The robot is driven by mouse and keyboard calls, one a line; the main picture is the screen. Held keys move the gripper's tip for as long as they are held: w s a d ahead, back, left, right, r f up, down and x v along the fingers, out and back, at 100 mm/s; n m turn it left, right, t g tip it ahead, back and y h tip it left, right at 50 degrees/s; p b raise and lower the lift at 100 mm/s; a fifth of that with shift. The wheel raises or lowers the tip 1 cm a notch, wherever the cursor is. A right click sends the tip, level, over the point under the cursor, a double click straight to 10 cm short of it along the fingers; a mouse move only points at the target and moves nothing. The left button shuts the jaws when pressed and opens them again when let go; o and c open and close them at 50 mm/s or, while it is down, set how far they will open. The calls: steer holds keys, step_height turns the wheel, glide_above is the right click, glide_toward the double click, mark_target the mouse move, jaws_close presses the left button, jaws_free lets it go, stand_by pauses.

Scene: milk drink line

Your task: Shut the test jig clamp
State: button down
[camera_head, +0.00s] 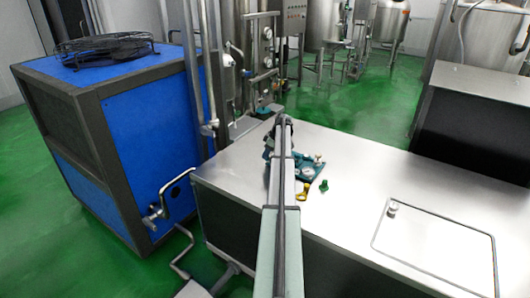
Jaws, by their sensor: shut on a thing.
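The test jig (308,170) is a small teal plate with pale round fittings, on the steel bench top near its far left part. My arm reaches over the bench from the bottom middle and covers the left part of the jig. My gripper (270,150) is small and dark at the arm's far end, mostly hidden behind the arm link. It is shut on the clamp at the jig's left side. The fingertips, the clamp's lever and its angle are too small and covered to make out.
A yellow part (302,191) and a green knob (323,186) are at the jig's near side. The steel bench (350,210) is mostly clear to the right, with a framed panel (435,248). A blue cabinet (145,150) and upright pipes (205,70) stand close on the left.

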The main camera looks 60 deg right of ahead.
steer(key=s+n+y, duration=0.1)
steer(key=n, duration=0.1)
steer(key=shift+s+n, duration=0.35)
steer(key=shift+n, duration=0.05)
steer(key=s+n, duration=0.1)
steer(key=n+g+y, duration=0.1)
steer(key=shift+s+d+n, duration=0.15)
steer(key=shift+s+n, duration=0.2)
steer(key=shift+n, duration=0.05)
steer(key=s+n, duration=0.1)
steer(key=n+g, duration=0.1)
steer(key=n, duration=0.1)
steer(key=shift+s+d+y, duration=0.4)
steer(key=shift+s+d+n+g, duration=0.25)
steer(key=shift+s+n+g, duration=0.1)
steer(key=shift+n, duration=0.4)
steer(key=shift+s+d+n+g, duration=0.2)
steer(key=shift+s+n+g, duration=0.1)
steer(key=shift+n, duration=0.45)
steer(key=c, duration=0.9)
jaws_free()
steer(key=shift+r, duration=0.1)
steer(key=v, duration=1.3)
steer(key=shift+s+d+r, duration=0.2)
steer(key=shift+s+d, duration=0.05)
steer(key=shift+d, duration=0.1)
